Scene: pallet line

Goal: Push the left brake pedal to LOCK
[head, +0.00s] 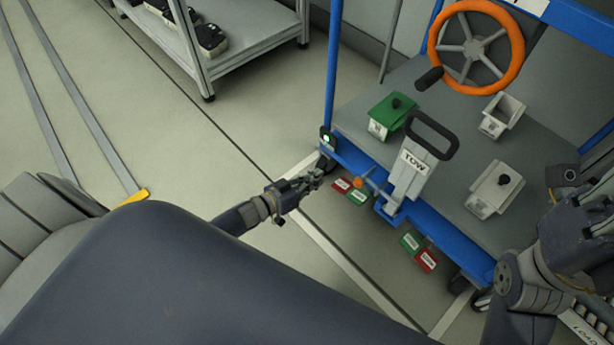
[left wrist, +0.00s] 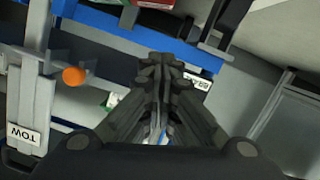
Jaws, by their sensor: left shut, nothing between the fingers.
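The left brake pedal (head: 341,184) shows as a red plate and a green plate side by side, low under the cart's blue front edge, left of the tow bar. Their labels are too small to read surely. My left gripper (head: 316,178) is shut and empty, just left of the red plate; I cannot tell whether it touches.
The tow bar (head: 413,178) with an orange-tipped lever (head: 358,182) stands right of the pedal. Another green and red pedal (head: 411,242) is farther right. An orange handwheel (head: 474,48) rises over the grey deck (head: 450,140). Floor left of the cart is clear; a shelf (head: 245,45) stands behind.

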